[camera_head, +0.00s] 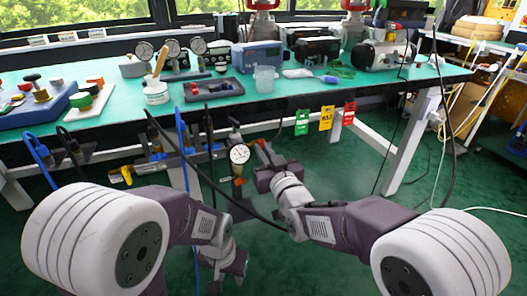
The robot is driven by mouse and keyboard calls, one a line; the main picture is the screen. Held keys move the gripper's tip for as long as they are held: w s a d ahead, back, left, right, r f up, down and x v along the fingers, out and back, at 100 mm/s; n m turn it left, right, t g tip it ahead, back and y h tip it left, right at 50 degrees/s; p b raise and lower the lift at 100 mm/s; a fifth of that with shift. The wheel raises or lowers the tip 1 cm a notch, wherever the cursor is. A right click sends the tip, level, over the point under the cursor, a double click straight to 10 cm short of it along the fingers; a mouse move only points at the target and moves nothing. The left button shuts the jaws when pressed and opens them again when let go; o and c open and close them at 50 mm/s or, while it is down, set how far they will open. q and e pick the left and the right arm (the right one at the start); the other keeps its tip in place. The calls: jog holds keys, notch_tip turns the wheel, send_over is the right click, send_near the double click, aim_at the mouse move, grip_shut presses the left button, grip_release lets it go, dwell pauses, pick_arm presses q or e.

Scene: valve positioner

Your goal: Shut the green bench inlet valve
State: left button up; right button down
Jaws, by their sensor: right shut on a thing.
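The green-topped bench (215,115) crosses the view, with pipework and valves fixed below its front edge. A round white gauge (239,154) stands on this pipework, with an orange fitting (238,182) below it. My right gripper (262,152) is just right of the gauge, shut on a small part of the pipework. Its fingers hide that part, so I cannot tell its colour or the valve's handle position. A yellow handle (122,175) shows at the pipework's left end. My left gripper (233,262) hangs low above the floor, apart from the pipework; its fingertips are not clear.
Green, yellow and red tags (327,118) hang from the bench edge. Dark and blue hoses drop from the bench, and a dark hose crosses near my arms. A white bench leg (412,152) stands at right. The green floor (345,165) beneath the tags is open.

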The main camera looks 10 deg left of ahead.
jog(key=shift+f, duration=0.1)
jog(key=c, duration=1.5)
grip_release()
jog(key=shift+s, duration=0.1)
jog(key=v, duration=0.9)
